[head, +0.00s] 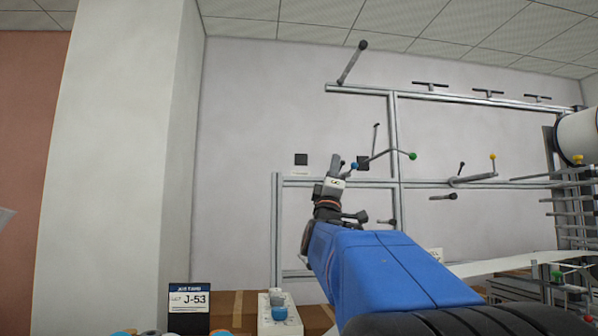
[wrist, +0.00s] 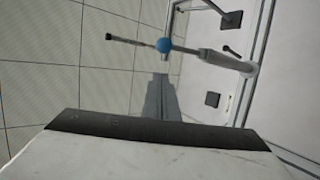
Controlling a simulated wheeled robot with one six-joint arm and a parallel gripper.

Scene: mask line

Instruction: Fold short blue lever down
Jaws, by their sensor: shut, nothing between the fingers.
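A lever with a blue ball knob (head: 354,166) shows at the metal frame in the head view, just right of my gripper. In the wrist view the blue knob (wrist: 163,45) is close beyond the fingertips, with a grey rod running from it to the right. My gripper (head: 335,158) points upward and is shut with nothing in it. Its closed fingers (wrist: 160,82) also show in the wrist view, below the knob. I cannot tell whether they touch the lever.
A green-knobbed lever (head: 412,156) is right of the blue one, and a yellow-knobbed lever (head: 492,156) is further right. Metal rails (head: 395,140) carry several dark-tipped rods. A white wall (head: 240,130) stands behind. A J-53 sign (head: 189,300) is low on the left.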

